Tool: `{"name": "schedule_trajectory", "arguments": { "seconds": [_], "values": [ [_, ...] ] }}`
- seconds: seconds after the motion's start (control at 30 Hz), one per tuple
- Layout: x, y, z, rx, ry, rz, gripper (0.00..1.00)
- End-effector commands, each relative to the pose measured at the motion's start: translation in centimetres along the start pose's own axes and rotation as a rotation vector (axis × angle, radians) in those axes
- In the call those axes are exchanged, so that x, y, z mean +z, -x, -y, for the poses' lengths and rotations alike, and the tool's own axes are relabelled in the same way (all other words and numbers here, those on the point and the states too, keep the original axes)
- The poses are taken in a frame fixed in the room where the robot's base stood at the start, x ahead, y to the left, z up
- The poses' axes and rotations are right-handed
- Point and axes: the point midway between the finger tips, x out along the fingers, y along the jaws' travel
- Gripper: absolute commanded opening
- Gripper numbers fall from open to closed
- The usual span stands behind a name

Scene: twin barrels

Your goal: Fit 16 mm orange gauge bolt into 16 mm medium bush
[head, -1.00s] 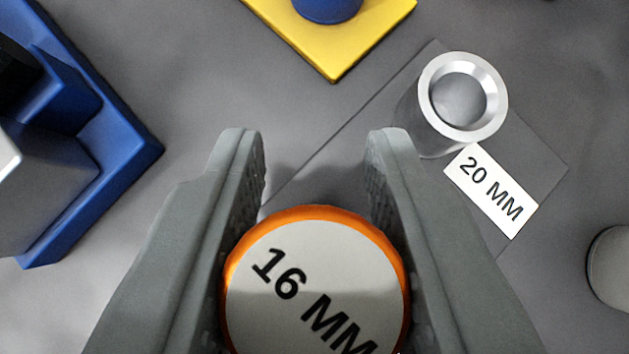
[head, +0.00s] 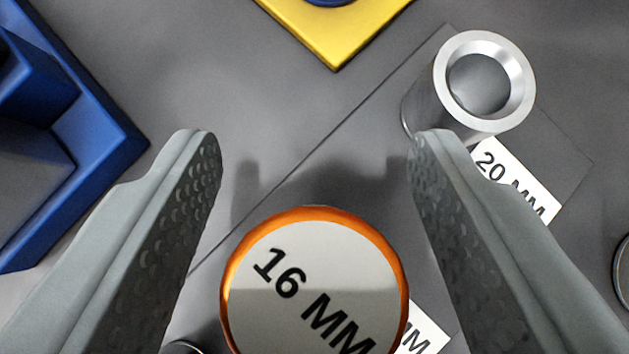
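The 16 mm orange gauge bolt (head: 318,285) shows its round grey head, orange rim and "16 MM" print at the bottom centre of the head view. My gripper (head: 318,142) is open, with one finger on each side of the bolt head and a visible gap to both. The bolt's shank is hidden under its head. A curved dark rim (head: 185,347) shows at the bottom edge, left of the head; I cannot tell what it belongs to. The 16 mm medium bush cannot be made out, so I cannot tell whether the bolt sits in it.
A silver bush (head: 484,82) stands at the upper right by a "20 MM" label (head: 515,182), close to my right fingertip. A part-hidden label (head: 424,332) ends in "MM". A blue block-like fixture (head: 75,135) is left; a yellow plate (head: 335,35) is at the top.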

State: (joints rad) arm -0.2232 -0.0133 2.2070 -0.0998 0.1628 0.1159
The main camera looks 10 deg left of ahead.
Motion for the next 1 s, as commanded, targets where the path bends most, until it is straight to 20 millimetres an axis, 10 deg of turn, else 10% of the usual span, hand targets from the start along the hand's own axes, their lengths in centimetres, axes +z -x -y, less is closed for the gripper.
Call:
{"name": "schedule_trajectory", "arguments": {
  "seconds": [0.37, 1.0],
  "values": [
    [0.0, 1.1, 0.0, 0.0, 0.0, -0.001, 0.53],
    [-0.1, 10.5, 0.0, 0.0, 0.0, -0.003, 0.53]
  ]
}}
